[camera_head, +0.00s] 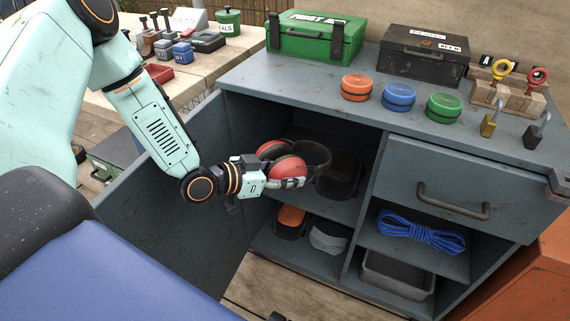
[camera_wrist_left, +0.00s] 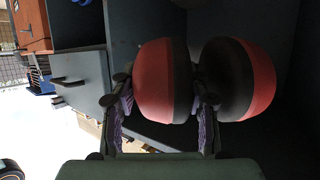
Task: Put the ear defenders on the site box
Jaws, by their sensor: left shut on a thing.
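The ear defenders (camera_head: 284,166), with red cups and a dark headband, are at the open front of the site box (camera_head: 258,88), a grey-blue cabinet with a flat top. My left gripper (camera_head: 291,183) is shut on one of the cups. In the left wrist view, my gripper's fingers (camera_wrist_left: 163,104) are on either side of a red and black cup of the ear defenders (camera_wrist_left: 155,80), with the second cup just to the right. Part of the headband is against the dark compartment. My right gripper is not in view.
The cabinet door (camera_head: 165,215) stands open at left. A green first aid box (camera_head: 303,43), a black case (camera_head: 424,54), round tins (camera_head: 398,95) and padlocks (camera_head: 489,124) stand on top, leaving its front left clear. A dark object (camera_head: 340,176) is inside the upper compartment.

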